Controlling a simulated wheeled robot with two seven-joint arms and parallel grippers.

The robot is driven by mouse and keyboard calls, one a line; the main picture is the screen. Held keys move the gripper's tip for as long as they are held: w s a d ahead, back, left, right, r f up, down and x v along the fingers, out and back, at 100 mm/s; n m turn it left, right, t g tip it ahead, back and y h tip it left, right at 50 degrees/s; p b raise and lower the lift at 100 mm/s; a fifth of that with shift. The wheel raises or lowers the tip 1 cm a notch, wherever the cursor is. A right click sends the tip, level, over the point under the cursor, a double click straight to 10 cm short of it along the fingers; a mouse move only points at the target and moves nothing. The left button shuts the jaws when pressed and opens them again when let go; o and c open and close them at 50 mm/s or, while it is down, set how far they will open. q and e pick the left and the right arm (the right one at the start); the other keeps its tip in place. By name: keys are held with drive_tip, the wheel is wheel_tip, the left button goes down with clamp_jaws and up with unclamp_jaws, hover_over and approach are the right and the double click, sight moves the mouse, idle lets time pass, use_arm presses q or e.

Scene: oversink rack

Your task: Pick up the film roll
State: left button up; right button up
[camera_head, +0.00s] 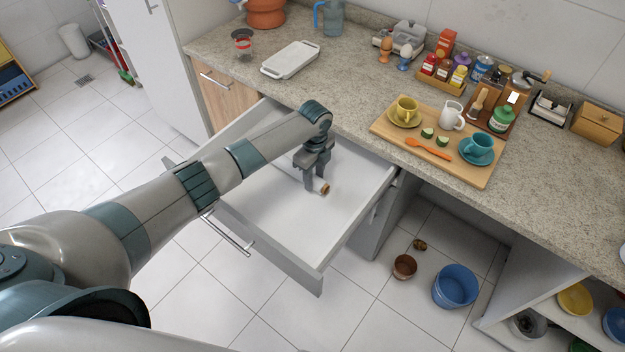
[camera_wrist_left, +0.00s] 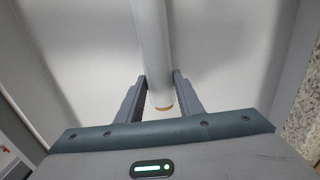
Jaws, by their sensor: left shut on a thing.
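The film roll (camera_wrist_left: 152,45) is a long pale cylinder with an orange-brown end, running away from me between the fingers in the left wrist view. In the head view only its brown end (camera_head: 324,188) stands out; its pale body blends with the white drawer floor. My left gripper (camera_head: 316,185) reaches down into the open drawer (camera_head: 265,205). In the left wrist view my left gripper (camera_wrist_left: 160,92) is shut on the roll near its end, one finger on each side. I cannot tell whether the roll touches the drawer floor. My right gripper is not in view.
The drawer walls surround my left gripper, and the stone counter (camera_head: 350,100) overhangs behind it. A wooden board (camera_head: 390,132) with cups stands on the counter to the right. A blue bucket (camera_head: 455,286) and a brown pot (camera_head: 404,267) stand on the floor right of the drawer.

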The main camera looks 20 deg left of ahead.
use_arm(q)
wheel_tip(320, 180, up, 2)
drive_tip(key=shift+d+r+b, duration=0.1)
drive_tip(key=shift+r+b, duration=0.15)
drive_tip(key=shift+b, duration=0.3)
drive_tip(key=d+r+b, duration=0.4)
drive_tip(key=d+r, duration=0.3)
drive_tip(key=d, duration=0.4)
drive_tip(key=shift+w+d, duration=0.25)
drive_tip(key=shift+w, duration=0.15)
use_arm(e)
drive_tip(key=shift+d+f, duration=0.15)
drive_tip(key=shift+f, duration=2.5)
use_arm(q)
drive_tip(key=s+a+r+n, duration=0.6)
drive_tip(key=s+n, duration=0.4)
drive_tip(key=n, duration=0.1)
drive_tip(key=s+a+r+n, duration=0.6)
drive_tip(key=s+a+n, duration=0.1)
drive_tip(key=s+n, duration=0.4)
drive_tip(key=shift+s+r+b, duration=0.2)
drive_tip(key=shift+r+b, duration=0.1)
drive_tip(key=shift+r, duration=0.05)
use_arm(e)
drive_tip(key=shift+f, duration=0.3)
use_arm(q)
drive_tip(key=shift+a, duration=0.1)
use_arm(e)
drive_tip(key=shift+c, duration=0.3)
